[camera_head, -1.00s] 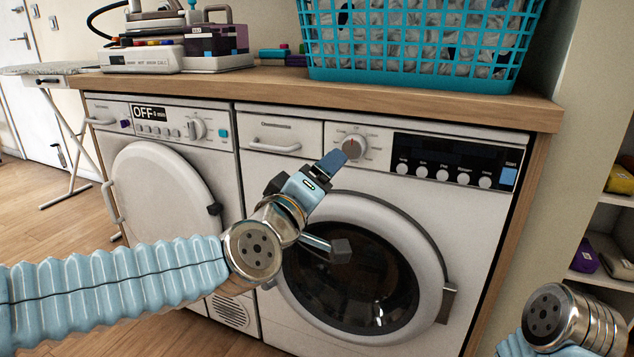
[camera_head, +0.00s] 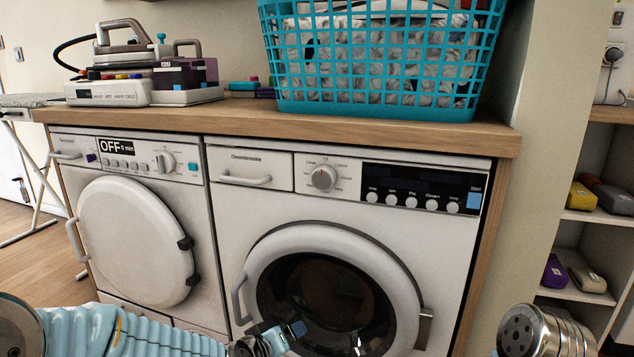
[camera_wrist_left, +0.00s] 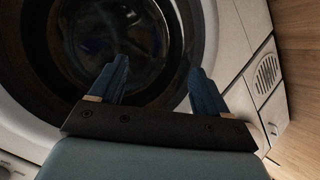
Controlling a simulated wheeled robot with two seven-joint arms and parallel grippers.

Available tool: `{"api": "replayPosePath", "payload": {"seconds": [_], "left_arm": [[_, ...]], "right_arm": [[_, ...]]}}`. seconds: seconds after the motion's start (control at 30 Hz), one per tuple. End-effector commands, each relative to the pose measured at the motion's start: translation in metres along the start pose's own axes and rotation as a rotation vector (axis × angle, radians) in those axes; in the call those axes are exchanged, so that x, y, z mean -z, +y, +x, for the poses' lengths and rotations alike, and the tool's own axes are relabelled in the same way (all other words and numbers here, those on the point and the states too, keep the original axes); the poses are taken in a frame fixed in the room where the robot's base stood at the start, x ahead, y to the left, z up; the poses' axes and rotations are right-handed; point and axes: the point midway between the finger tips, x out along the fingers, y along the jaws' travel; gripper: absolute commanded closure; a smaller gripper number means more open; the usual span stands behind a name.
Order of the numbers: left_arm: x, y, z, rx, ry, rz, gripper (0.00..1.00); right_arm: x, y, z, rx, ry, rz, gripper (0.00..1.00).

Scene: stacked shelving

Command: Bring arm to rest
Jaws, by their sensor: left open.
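My left arm comes in low along the bottom edge of the head view. My left gripper (camera_head: 292,331) is in front of the lower left part of the washing machine's round door (camera_head: 400,262). In the left wrist view its two blue fingers stand apart (camera_wrist_left: 158,75) with nothing between them, before the dark door glass (camera_wrist_left: 105,38). I cannot tell whether the fingertips touch the door. Part of my right arm (camera_head: 545,335) shows at the bottom right; its gripper is out of view.
A dryer (camera_head: 135,240) with a closed white door stands left of the washer. The wooden counter (camera_head: 240,117) above holds a full blue laundry basket (camera_head: 380,104) and an iron station (camera_head: 145,75). Shelves (camera_head: 585,297) with small items stand at the right.

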Motion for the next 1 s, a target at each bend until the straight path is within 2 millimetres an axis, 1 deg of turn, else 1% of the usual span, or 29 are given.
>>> {"api": "replayPosePath", "payload": {"seconds": [0.03, 0.07, 0.1, 0.17, 0.2, 0.27, 0.3, 0.37, 0.4, 0.47, 0.5, 0.53, 0.57, 0.6, 0.7, 0.9, 1.0], "left_arm": [[-0.03, -0.034, 0.014, 0.058, -0.078, 0.015, 0.23], [-0.048, -0.053, 0.02, 0.087, -0.123, 0.025, 0.23], [-0.073, -0.078, 0.025, 0.123, -0.188, 0.036, 0.23], [-0.109, -0.111, 0.028, 0.167, -0.282, 0.051, 0.23], [-0.133, -0.131, 0.028, 0.193, -0.343, 0.057, 0.23], [-0.166, -0.157, 0.024, 0.223, -0.43, 0.063, 0.23], [-0.187, -0.172, 0.02, 0.238, -0.485, 0.065, 0.23], [-0.217, -0.191, 0.011, 0.256, -0.567, 0.064, 0.23], [-0.237, -0.202, 0.004, 0.264, -0.619, 0.063, 0.23], [-0.265, -0.217, -0.008, 0.274, -0.696, 0.057, 0.23], [-0.283, -0.225, -0.017, 0.279, -0.746, 0.051, 0.23], [-0.297, -0.231, -0.025, 0.28, -0.785, 0.047, 0.23], [-0.306, -0.233, -0.033, 0.279, -0.818, 0.044, 0.23], [-0.283, -0.213, -0.044, 0.274, -0.798, 0.054, 0.23], [-0.266, -0.196, -0.058, 0.273, -0.796, 0.056, 0.23], [-0.238, -0.165, -0.084, 0.271, -0.797, 0.06, 0.23], [-0.231, -0.157, -0.091, 0.27, -0.798, 0.061, 0.23]], "right_arm": [[0.0, 0.0, 0.0, 0.0, 0.0, 0.0, 0.01], [0.0, 0.0, 0.0, 0.0, 0.0, 0.0, 0.01], [0.0, 0.0, 0.0, 0.0, 0.0, 0.0, 0.01], [0.0, 0.0, 0.0, 0.0, 0.0, 0.0, 0.01], [0.0, 0.0, 0.0, 0.0, 0.0, 0.0, 0.01], [0.0, 0.0, 0.0, 0.0, 0.0, 0.0, 0.01], [0.0, 0.0, 0.0, 0.0, 0.0, 0.0, 0.01], [0.0, 0.0, 0.0, 0.0, 0.0, 0.0, 0.01], [0.0, 0.0, 0.0, 0.0, 0.0, 0.0, 0.01], [0.0, 0.0, 0.0, 0.0, 0.0, 0.0, 0.01], [0.0, 0.0, 0.0, 0.0, 0.0, 0.0, 0.01], [0.0, 0.0, 0.0, 0.0, 0.0, 0.0, 0.01], [0.0, -0.001, -0.003, 0.0, 0.0, 0.0, 0.01], [-0.001, -0.011, -0.028, 0.0, -0.002, 0.0, 0.01], [0.0, -0.022, -0.055, 0.001, 0.0, -0.005, 0.01], [-0.002, -0.041, -0.099, 0.002, -0.004, -0.01, 0.01], [-0.003, -0.046, -0.11, 0.003, -0.005, -0.012, 0.01]]}}
